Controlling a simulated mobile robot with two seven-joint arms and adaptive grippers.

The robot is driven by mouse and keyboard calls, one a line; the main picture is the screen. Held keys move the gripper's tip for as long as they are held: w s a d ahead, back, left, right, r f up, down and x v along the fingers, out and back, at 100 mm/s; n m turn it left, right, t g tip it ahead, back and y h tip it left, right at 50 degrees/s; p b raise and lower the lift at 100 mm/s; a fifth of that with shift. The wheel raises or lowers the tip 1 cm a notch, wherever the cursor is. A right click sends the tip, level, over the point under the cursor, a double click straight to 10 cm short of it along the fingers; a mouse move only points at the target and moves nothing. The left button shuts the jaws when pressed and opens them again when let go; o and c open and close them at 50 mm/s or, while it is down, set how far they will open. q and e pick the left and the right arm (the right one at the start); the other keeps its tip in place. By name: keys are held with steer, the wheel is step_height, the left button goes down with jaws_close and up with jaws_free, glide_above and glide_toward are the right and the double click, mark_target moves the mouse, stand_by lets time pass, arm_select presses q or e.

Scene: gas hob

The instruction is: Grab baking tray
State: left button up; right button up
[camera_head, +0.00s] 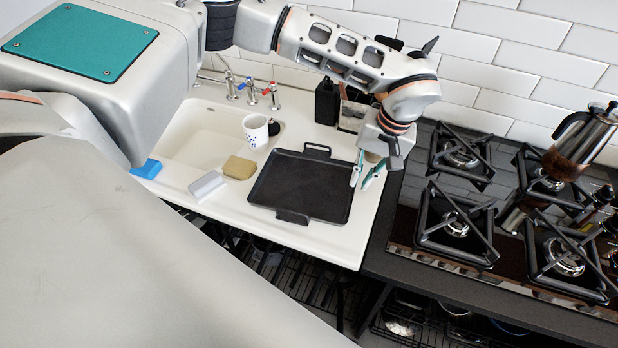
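The black rectangular baking tray (301,186) lies flat on the white sink counter, with one handle at its far edge and one at its near edge. My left gripper (360,186) points down at the tray's right edge, with its two teal fingers apart. One fingertip appears over or beside the tray's right rim; I cannot tell whether it touches. Nothing shows held between the fingers. My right gripper is not in view.
A sponge (239,167), a white block (207,186) and a patterned mug (255,130) sit left of the tray. A dark bottle (327,101) stands behind it.

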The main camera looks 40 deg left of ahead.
mark_target(353, 195)
arm_select(q)
steer(key=x, duration=0.5)
steer(key=shift+d+f, duration=0.1)
steer(key=shift+f, duration=0.25)
jaws_close()
